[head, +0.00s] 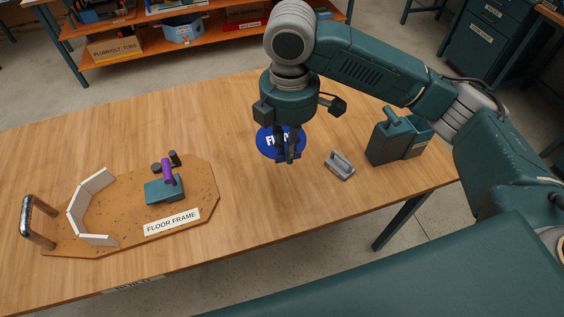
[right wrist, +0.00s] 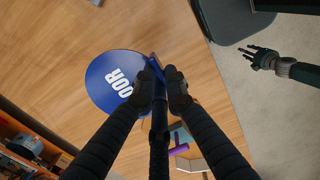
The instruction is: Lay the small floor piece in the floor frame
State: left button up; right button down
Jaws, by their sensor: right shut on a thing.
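The small floor piece (head: 268,149) is a flat blue disc with white letters, partly hidden by my gripper. My right gripper (head: 288,158) is shut on a blue raised part at its edge; the disc also shows in the right wrist view (right wrist: 108,75) beside the fingertips (right wrist: 165,72). Whether it touches the table is not clear. The floor frame (head: 128,222) is a brown board at the left, with a white angled wall (head: 78,205) and a label. My left gripper (right wrist: 262,60) shows only in the right wrist view, fingers apart and empty, over the grey floor.
On the board stand a teal block with a purple handle (head: 166,190) and dark knobs (head: 172,158). A metal handle (head: 38,222) is at its left end. A grey handled tool (head: 340,165) and a teal container (head: 392,140) stand right. Table between disc and board is clear.

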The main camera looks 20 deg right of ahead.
aim_at(115, 210)
jog(key=j+u, duration=0.2)
jog(key=j, duration=0.3)
jog(key=i+j+u, duration=0.2)
jog(key=j, duration=0.35)
jog(key=j+u, duration=0.2)
jog(key=j, duration=0.3)
jog(key=i, duration=0.05)
